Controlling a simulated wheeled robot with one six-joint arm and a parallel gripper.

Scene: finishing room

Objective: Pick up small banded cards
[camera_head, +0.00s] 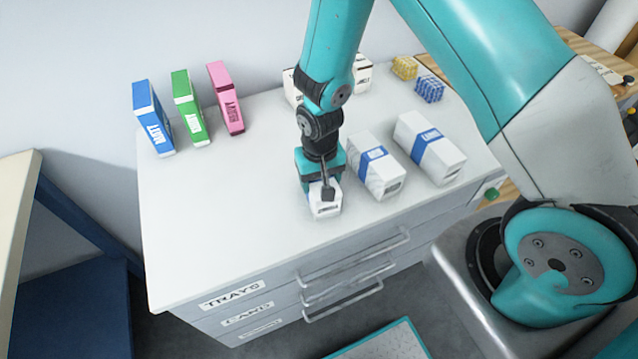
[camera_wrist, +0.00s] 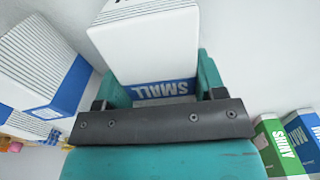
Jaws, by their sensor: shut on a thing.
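The small banded cards are a white block with a blue band reading "SMALL" (camera_wrist: 155,45), upside down in the wrist view. In the head view the cards' white end (camera_head: 326,210) shows below my gripper (camera_head: 325,190) near the front of the white cabinet top. My gripper is shut on the cards; its jaws also show in the wrist view (camera_wrist: 160,92). The arm and jaws hide most of the block in the head view. I cannot tell if it touches the top.
Two larger white blue-banded blocks (camera_head: 376,166) (camera_head: 430,149) stand right of my gripper. Blue (camera_head: 153,120), green (camera_head: 191,110) and pink (camera_head: 226,100) boxes stand at the left. Yellow (camera_head: 404,67) and blue-patterned (camera_head: 429,89) blocks sit at the back right. The cabinet top's front left (camera_head: 215,220) is clear.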

